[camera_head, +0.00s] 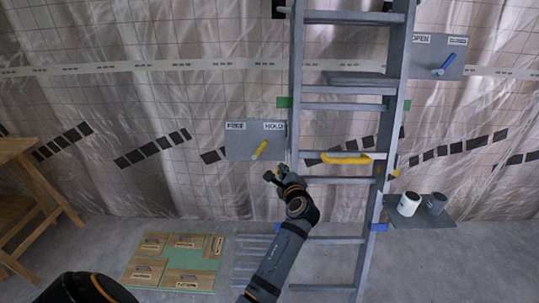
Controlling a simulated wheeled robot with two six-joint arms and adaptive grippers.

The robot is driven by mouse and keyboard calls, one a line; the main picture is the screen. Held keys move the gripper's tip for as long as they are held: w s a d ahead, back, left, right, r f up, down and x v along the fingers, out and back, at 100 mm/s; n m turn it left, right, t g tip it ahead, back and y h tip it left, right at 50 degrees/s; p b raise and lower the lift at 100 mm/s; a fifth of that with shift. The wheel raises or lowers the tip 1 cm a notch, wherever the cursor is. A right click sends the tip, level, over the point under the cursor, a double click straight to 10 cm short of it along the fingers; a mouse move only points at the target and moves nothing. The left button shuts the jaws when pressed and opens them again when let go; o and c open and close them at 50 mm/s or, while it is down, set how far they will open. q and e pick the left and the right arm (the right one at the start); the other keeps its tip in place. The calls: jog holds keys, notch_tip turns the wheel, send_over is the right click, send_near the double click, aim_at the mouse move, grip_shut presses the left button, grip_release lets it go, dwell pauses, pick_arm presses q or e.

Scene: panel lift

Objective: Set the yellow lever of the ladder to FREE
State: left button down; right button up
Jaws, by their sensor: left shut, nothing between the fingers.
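The yellow lever (260,150) sits on a grey plate (236,148) left of the ladder (297,80). It is tilted, with its upper end leaning right, toward the HOLD label (274,126). Another label (235,126), whose small text looks like FREE, is at the plate's upper left. My left gripper (277,175) is shut and empty, just below and right of the lever. It appears apart from the lever; the exact depth gap is hard to tell. My right gripper is not in view.
A yellow handle (345,158) is on the ladder. A blue lever (444,66) is on a plate at the upper right. A shelf (420,222) holds a white can (409,204) and a grey can (436,203).

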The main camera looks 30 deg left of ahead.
aim_at(268, 151)
pick_arm(q)
jog(key=w+a+b, duration=0.1)
jog(key=a, duration=0.1)
jog(key=w+a, duration=0.2)
jog(key=a, duration=0.1)
jog(key=w+a+b, duration=0.1)
jog(key=w+a, duration=0.1)
jog(key=a, duration=0.1)
jog(key=shift+w+a+r+b, duration=0.1)
jog(key=shift+w+r+b, duration=0.05)
jog(key=shift+r+b, duration=0.15)
jog(key=shift+s+a+r, duration=0.1)
jog(key=shift+s+a, duration=0.1)
jog(key=shift+a, duration=0.15)
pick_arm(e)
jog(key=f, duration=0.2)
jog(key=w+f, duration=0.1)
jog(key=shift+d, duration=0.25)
pick_arm(q)
jog(key=shift+a+r, duration=0.1)
jog(key=shift+a, duration=0.05)
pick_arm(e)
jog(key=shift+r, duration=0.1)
